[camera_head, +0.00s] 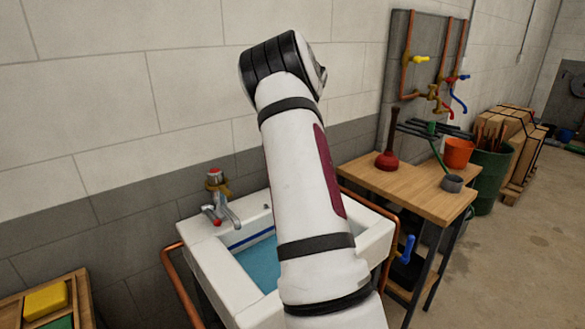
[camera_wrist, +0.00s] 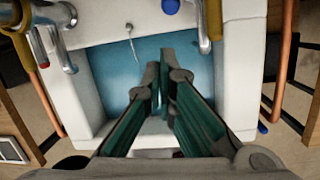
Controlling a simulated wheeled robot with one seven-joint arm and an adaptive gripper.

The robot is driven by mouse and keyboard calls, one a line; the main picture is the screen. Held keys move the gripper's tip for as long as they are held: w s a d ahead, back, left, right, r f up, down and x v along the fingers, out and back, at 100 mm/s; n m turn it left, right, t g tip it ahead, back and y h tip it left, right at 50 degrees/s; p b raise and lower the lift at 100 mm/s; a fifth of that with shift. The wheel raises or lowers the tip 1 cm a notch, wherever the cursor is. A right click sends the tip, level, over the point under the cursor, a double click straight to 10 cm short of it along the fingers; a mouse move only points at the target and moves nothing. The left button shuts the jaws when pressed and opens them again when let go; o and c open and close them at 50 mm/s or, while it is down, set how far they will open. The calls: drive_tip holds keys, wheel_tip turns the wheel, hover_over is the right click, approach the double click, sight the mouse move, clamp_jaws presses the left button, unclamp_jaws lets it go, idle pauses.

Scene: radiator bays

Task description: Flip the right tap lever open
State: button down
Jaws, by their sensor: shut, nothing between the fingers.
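The left tap (camera_head: 219,197), chrome with a red-tipped lever, stands on the back rim of the white sink (camera_head: 205,262). It also shows at the upper left of the wrist view (camera_wrist: 62,20). The right tap's chrome spout (camera_wrist: 203,35) hangs at the top of the wrist view. A blue lever end (camera_wrist: 171,6) shows beside it, cut by the frame edge. My arm hides the right tap in the head view. My gripper (camera_wrist: 165,68) is shut and empty, over the blue basin and apart from the right tap.
A copper pipe (camera_head: 178,285) runs along the sink's left side. A blue handle (camera_head: 407,248) hangs low at the right.

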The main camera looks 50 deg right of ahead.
drive_tip(key=v, duration=0.2)
drive_tip(key=shift+w+d+r, duration=0.1)
drive_tip(key=shift+w+r, duration=0.05)
drive_tip(key=shift+r, duration=0.3)
drive_tip(key=s+a+r+n+p, duration=0.1)
drive_tip(key=s+a+r+n, duration=0.25)
drive_tip(key=a+n, duration=0.5)
drive_tip(key=s+a+r+n+y, duration=0.15)
drive_tip(key=a+r+n, duration=0.35)
drive_tip(key=a, duration=0.7)
drive_tip(key=s+a+r+n+p, duration=0.1)
drive_tip(key=s+a+r+n, duration=0.25)
drive_tip(key=a+n, duration=0.45)
drive_tip(key=s+a+f+n+h, duration=0.1)
drive_tip(key=s+a+f+n, duration=0.1)
drive_tip(key=s+a+n, duration=0.7)
drive_tip(key=s+a+f+n+t+p, duration=0.1)
drive_tip(key=s+a+f+n, duration=0.1)
drive_tip(key=s+a+n, duration=0.7)
drive_tip(key=shift+s+a+f+n+t+h+p, duration=0.15)
drive_tip(key=shift+s+a+n+t+h+p, duration=0.2)
drive_tip(key=shift+a+n, duration=0.2)
